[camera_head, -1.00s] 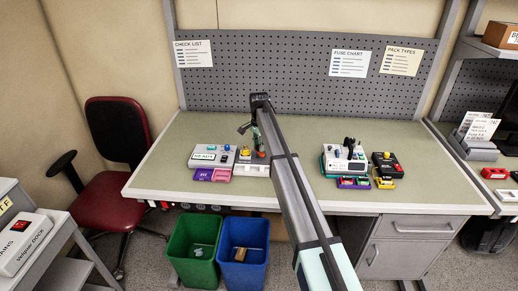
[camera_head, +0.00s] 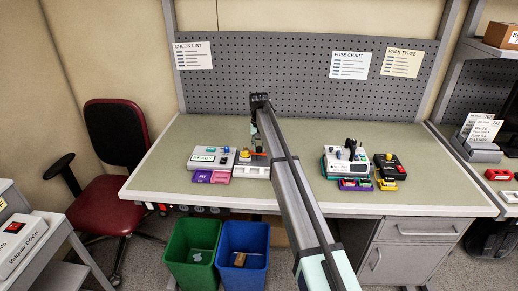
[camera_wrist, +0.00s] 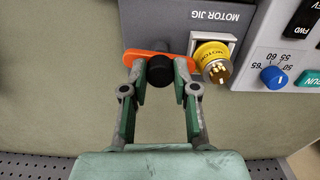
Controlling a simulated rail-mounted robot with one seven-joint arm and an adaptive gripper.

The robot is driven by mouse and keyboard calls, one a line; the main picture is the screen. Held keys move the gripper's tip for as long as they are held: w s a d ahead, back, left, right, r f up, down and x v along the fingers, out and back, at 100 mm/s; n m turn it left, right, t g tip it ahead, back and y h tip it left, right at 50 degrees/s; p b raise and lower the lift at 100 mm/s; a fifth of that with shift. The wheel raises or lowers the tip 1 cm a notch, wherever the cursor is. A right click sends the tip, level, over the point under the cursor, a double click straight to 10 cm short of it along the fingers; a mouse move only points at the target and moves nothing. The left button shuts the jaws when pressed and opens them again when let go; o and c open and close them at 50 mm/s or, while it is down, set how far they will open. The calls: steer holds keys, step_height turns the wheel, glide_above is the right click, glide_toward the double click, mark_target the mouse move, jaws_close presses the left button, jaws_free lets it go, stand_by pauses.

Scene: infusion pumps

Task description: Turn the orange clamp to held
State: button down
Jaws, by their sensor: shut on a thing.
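The orange clamp (camera_wrist: 133,57) is a flat orange bar with a round black knob (camera_wrist: 160,70), mounted at the edge of the grey motor jig (camera_wrist: 205,15) in the wrist view. My gripper (camera_wrist: 157,76) has one finger on each side of the knob and is shut on the clamp. The bar lies roughly across the picture, its ends showing outside the fingers. A yellow motor (camera_wrist: 212,55) with a brass end sits in the jig just right of the clamp. In the head view the jig (camera_head: 256,160) is partly behind my arm, and the clamp cannot be made out.
A control box with a blue dial (camera_wrist: 273,77) stands right of the jig in the wrist view. Purple and pink bins (camera_head: 220,177) lie in front of it. Another device (camera_head: 345,161) and a black box (camera_head: 389,166) stand right of my arm. The table's back is clear.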

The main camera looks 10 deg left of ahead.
mark_target(259, 148)
steer(key=shift+s+f+n, duration=0.1)
steer(key=shift+n, duration=0.5)
steer(key=c, duration=0.9)
jaws_free()
step_height(259, 148, up, 12)
steer(key=shift+r, duration=0.1)
